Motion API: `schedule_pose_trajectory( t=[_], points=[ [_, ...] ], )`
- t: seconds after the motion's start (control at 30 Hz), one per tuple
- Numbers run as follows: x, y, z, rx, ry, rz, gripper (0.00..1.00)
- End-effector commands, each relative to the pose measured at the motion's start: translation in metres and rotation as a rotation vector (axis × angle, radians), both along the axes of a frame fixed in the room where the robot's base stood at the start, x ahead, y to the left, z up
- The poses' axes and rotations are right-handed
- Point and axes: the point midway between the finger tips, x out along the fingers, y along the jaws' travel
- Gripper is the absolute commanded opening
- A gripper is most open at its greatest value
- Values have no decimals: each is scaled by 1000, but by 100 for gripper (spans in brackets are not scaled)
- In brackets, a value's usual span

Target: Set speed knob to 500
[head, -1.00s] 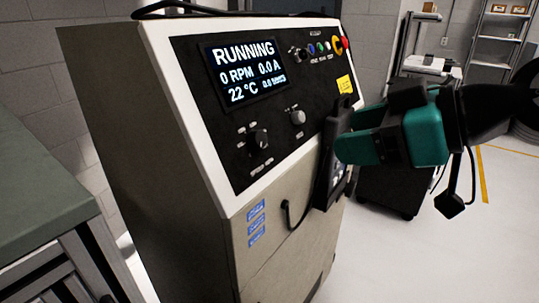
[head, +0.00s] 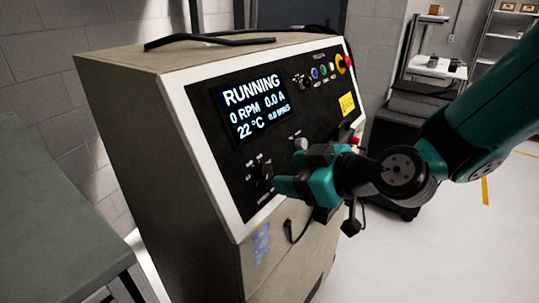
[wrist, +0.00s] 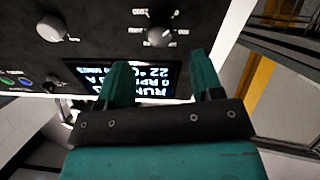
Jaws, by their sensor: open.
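The speed knob (head: 265,172) is a dark round knob with printed marks around it, at the lower left of the black control panel (head: 225,160). In the wrist view the same knob (wrist: 160,37) is ahead of the fingers, roughly between their lines; its setting is too small to read. My gripper (head: 280,184) is teal, open and empty, with its fingertips close to the knob. In the wrist view my gripper (wrist: 160,68) has its two fingers apart and the knob beyond the tips. The display (head: 255,105) reads RUNNING, 0 RPM, 0.0 A, 22 °C.
A second knob (wrist: 54,28) is beside the speed knob; in the head view my gripper partly covers that area. Small buttons (head: 322,71), a red button (head: 349,62) and a yellow label (head: 347,104) are at the panel's right. A green-topped bench (head: 50,210) stands left.

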Motion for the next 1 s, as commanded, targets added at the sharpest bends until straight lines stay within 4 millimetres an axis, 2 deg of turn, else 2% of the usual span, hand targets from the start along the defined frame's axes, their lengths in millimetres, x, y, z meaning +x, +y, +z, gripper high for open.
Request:
schedule_pose_trajectory(
  t=[0.3,0.5,0.77,0.87,1.0],
  points=[
    [30,35,-17,-1,1,2,60],
    [37,44,-23,0,0,1,60],
    [38,45,-24,1,-1,0,60],
    [38,44,-24,1,-1,0,42],
    [38,44,-24,1,-1,0,11]
  ],
)
